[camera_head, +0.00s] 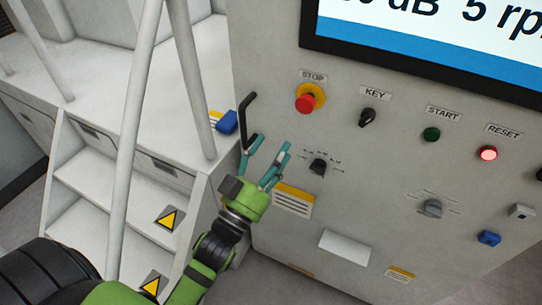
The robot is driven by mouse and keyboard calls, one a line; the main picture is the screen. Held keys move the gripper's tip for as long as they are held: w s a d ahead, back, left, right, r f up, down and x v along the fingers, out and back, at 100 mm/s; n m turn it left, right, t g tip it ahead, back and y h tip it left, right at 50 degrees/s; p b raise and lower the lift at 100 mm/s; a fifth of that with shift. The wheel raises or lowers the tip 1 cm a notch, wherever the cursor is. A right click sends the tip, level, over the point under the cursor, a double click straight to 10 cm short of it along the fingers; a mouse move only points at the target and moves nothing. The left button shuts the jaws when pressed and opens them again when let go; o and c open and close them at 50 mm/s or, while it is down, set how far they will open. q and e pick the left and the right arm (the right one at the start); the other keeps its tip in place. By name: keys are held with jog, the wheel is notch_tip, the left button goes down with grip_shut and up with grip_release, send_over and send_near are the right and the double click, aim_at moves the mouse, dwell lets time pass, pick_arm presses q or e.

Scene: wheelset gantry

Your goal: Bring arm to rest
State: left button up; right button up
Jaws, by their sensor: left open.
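My left arm comes in from the lower left, green and black. Its left gripper (266,160) has teal fingers spread apart with nothing between them. It is in front of the control panel (345,210), left of a black rotary knob (318,166) and below the red stop button (307,102). I cannot tell whether a finger touches the panel. A black bent lever (246,115) shows just above and behind the fingers. My right gripper is not in view.
The panel also carries a key switch (368,118), a green start button (431,134), a lit reset button (488,153) and a screen (440,55). White steps (110,187) with handrails (140,120) stand at the left, close to my arm. A blue part (228,123) is near the lever.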

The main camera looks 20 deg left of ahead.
pick_arm(q)
jog(key=shift+s+a+f, duration=0.1)
jog(key=shift+s+f, duration=0.05)
jog(key=shift+s, duration=0.4)
notch_tip(320, 180, down, 22)
jog(key=w+n+g+y, duration=0.1)
jog(key=w+g, duration=0.1)
jog(key=g, duration=0.4)
jog(key=s+f+g, duration=0.3)
jog(key=s+f, duration=0.1)
jog(key=f, duration=0.5)
jog(key=s+f+g, duration=0.2)
jog(key=s+f, duration=0.1)
jog(key=f, duration=0.6)
jog(key=s+a+f+g+y, duration=0.1)
jog(key=s+f+g, duration=0.4)
jog(key=s+f, duration=0.8)
jog(key=s+a+f+g, duration=0.1)
jog(key=s+f+g, duration=0.1)
jog(key=s, duration=0.6)
jog(key=s+a+f+g+y, duration=0.1)
jog(key=s+a+f+g, duration=0.1)
jog(key=s+f, duration=0.3)
jog(key=s+g, duration=0.1)
jog(key=s, duration=0.3)
jog(key=shift+s+f, duration=0.15)
jog(key=shift+s, duration=0.15)
